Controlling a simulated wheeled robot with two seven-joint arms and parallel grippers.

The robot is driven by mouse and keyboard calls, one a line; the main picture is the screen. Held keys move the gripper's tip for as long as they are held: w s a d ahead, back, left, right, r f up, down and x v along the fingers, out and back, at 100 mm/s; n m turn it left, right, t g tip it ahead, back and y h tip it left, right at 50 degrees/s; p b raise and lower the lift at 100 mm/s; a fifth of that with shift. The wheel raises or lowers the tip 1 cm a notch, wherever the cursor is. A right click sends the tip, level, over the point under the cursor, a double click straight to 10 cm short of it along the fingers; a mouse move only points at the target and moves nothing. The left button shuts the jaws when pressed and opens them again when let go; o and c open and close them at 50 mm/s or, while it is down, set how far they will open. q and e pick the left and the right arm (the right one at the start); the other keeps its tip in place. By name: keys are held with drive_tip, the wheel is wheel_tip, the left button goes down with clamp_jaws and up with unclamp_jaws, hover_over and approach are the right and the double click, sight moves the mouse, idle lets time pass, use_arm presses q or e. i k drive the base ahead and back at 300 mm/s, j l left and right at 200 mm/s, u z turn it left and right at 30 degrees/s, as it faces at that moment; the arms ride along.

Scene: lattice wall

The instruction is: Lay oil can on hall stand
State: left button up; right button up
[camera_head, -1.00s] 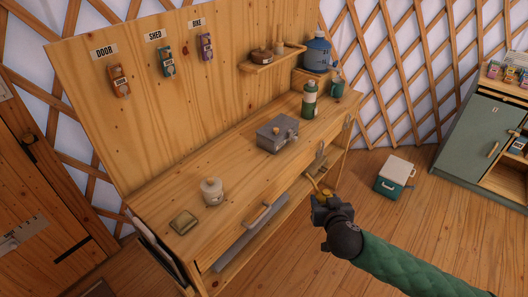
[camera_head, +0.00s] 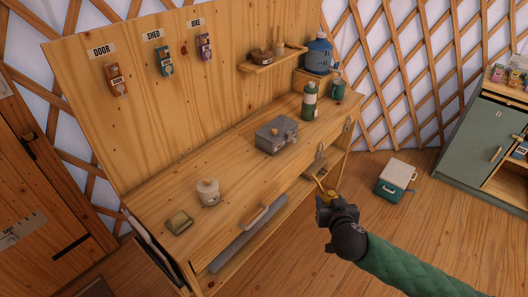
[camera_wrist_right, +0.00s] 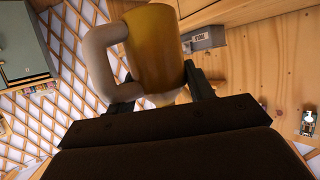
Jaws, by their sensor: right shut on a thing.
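My right gripper (camera_head: 328,205) is shut on the oil can (camera_head: 329,192). The can is small and yellow in the head view, with a thin spout pointing up and left. In the right wrist view the oil can (camera_wrist_right: 157,45) shows a yellow body and a pale loop handle, between the dark fingers. The gripper holds it in front of the wooden hall stand (camera_head: 237,170), near the right part of its front edge. The stand has a flat top and a tall back panel. My left gripper is not in view.
On the stand top are a dish (camera_head: 179,222), a white jar (camera_head: 207,192), a grey box (camera_head: 276,135), a green flask (camera_head: 310,100) and a mug (camera_head: 338,91). Bare wood lies between the jar and box. A cooler (camera_head: 396,178) stands on the floor.

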sight(235, 169)
drive_tip(key=i+l+u, duration=0.15)
drive_tip(key=l, duration=0.75)
drive_tip(key=l+u, duration=0.1)
drive_tip(key=l, duration=0.85)
drive_tip(key=u, duration=1.3)
drive_tip(key=i+l, duration=0.05)
